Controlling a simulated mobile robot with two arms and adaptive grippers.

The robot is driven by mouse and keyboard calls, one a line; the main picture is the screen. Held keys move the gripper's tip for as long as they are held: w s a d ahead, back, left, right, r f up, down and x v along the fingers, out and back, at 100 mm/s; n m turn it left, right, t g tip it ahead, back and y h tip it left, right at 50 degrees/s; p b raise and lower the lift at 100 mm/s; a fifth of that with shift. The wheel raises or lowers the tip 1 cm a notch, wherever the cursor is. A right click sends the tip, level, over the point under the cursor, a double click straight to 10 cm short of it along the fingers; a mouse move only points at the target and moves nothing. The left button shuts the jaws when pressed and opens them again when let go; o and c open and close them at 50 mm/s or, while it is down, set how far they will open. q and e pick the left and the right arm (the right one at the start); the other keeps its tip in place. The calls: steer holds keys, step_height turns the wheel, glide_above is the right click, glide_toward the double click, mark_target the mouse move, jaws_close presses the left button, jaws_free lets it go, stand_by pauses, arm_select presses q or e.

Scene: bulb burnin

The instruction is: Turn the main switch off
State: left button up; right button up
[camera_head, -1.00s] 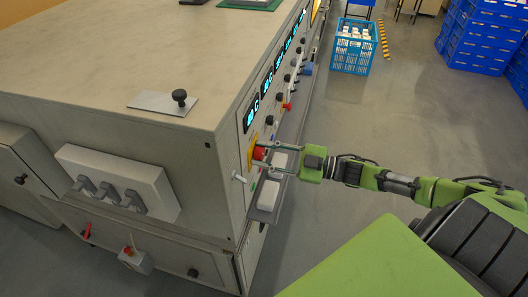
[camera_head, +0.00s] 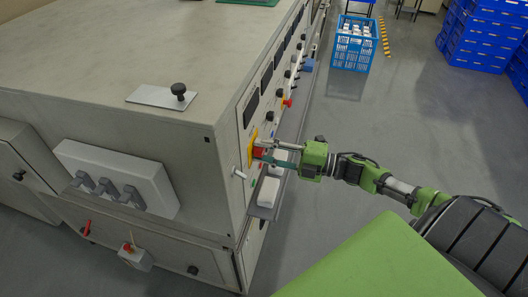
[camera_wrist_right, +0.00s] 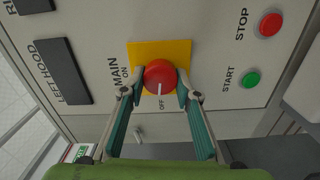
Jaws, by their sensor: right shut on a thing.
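The main switch is a red round knob (camera_wrist_right: 160,76) on a yellow plate (camera_wrist_right: 146,52) on the machine's front panel. The wrist view shows the words MAIN, ON and OFF beside it. The knob's white pointer runs down the picture toward OFF. My right gripper (camera_wrist_right: 158,90) is shut on the knob, with one finger on each side. In the head view the right gripper (camera_head: 264,150) reaches the knob (camera_head: 258,153) from the right and partly hides it. The panel displays (camera_head: 251,108) are dark. My left gripper is not in view.
A red STOP button (camera_wrist_right: 271,24) and a green START button (camera_wrist_right: 252,79) sit right of the knob in the wrist view. A narrow shelf (camera_head: 264,211) with white boxes (camera_head: 269,191) juts out below the panel. A blue crate (camera_head: 352,50) stands on the floor behind.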

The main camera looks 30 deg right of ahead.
steer(key=shift+n, duration=0.9)
steer(key=shift+f, duration=0.1)
steer(key=o, duration=1.1)
steer(key=v, duration=1.2)
